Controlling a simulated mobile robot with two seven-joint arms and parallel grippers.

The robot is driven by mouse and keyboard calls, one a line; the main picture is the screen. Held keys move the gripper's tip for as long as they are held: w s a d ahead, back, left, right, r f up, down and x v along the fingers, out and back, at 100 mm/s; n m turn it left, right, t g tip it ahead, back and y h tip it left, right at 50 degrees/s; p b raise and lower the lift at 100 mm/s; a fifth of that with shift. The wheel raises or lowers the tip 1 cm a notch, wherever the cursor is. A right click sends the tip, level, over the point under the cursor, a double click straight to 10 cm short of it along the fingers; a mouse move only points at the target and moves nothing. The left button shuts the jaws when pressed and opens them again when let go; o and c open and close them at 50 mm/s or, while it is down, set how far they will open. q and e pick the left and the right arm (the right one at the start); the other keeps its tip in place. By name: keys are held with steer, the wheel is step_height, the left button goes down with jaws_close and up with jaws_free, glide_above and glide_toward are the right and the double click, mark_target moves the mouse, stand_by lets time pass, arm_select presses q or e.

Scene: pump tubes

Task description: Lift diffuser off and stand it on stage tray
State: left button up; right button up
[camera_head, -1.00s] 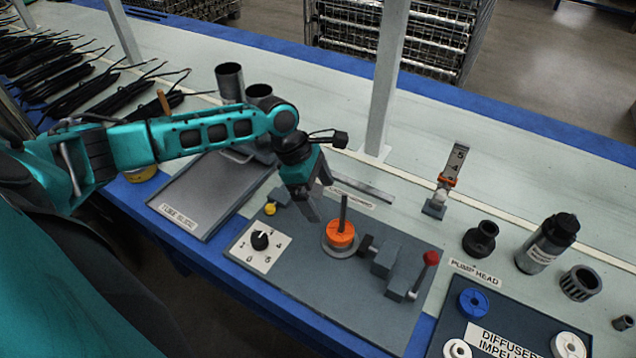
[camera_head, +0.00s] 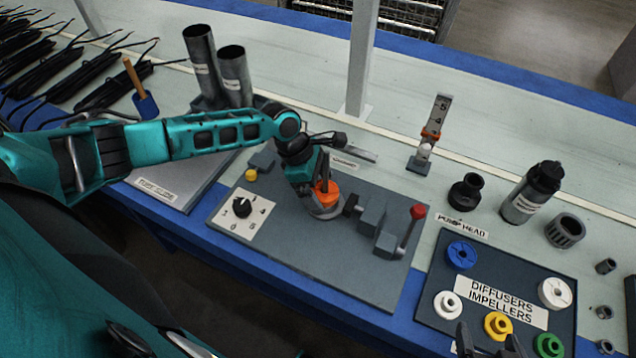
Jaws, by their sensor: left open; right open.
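An orange ring-shaped part (camera_head: 327,194), which looks like the diffuser, sits on a grey round base on the grey fixture plate (camera_head: 300,245). A dark rod stands up at it. My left gripper (camera_head: 322,209) is open with its fingers down at the orange part and hides some of it. I cannot tell whether they touch it. A flat grey tray (camera_head: 196,186) with a white label, perhaps the stage tray, lies left of the plate, partly behind my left arm. My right gripper (camera_head: 489,345) shows at the bottom edge, open, over the parts tray.
The dark parts tray (camera_head: 430,300) holds blue, white, yellow and green rings. A red-knobbed lever (camera_head: 411,225) and grey clamp blocks stand right of the orange part. Two upright tubes (camera_head: 235,75) stand behind my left arm. A gauge stand (camera_head: 428,135) and black pump parts are further back.

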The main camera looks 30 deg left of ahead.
mark_target(319, 189)
arm_select(q)
steer(key=c, duration=1)
arm_select(e)
steer(key=shift+w+r, duration=0.15)
arm_select(q)
steer(key=o, duration=0.4)
steer(key=c, duration=0.8)
arm_select(e)
steer(key=shift+d, duration=0.1)
arm_select(q)
steer(key=shift+r+p, duration=0.6)
steer(key=shift+p, duration=0.5)
arm_select(e)
steer(key=shift+r, duration=1.05)
arm_select(q)
steer(key=shift+r+p, duration=1.6)
steer(key=shift+p, duration=0.3)
steer(key=shift+r+p, duration=0.55)
steer(key=shift+r, duration=0.65)
step_height(319, 189, up, 11)
steer(key=shift+r, duration=0.15)
arm_select(e)
steer(key=shift+r, duration=2.35)
